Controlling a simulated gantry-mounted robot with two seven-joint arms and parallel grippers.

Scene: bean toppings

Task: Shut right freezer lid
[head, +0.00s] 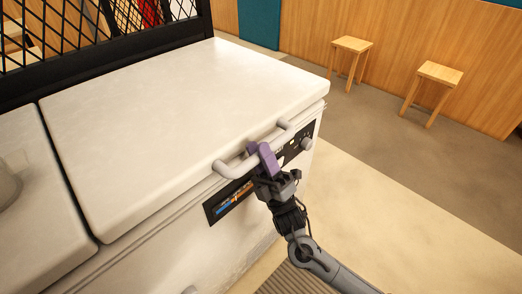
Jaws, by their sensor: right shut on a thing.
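The right freezer lid (180,120) is a broad white slab lying flat, or nearly so, on top of the white freezer (250,235). A grey bar handle (231,169) sticks out from its front edge. My right gripper (263,156), with purple fingers, is shut on the handle near its middle. The fingers hide a short part of the bar. I cannot tell whether a thin gap remains under the lid. My left gripper is not in view.
The left lid (40,215) lies beside it with a round grey object (8,185) on top. A black mesh panel (110,45) stands behind the freezer. Two wooden stools (352,45) (440,73) stand by the wooden wall. The floor to the right is clear.

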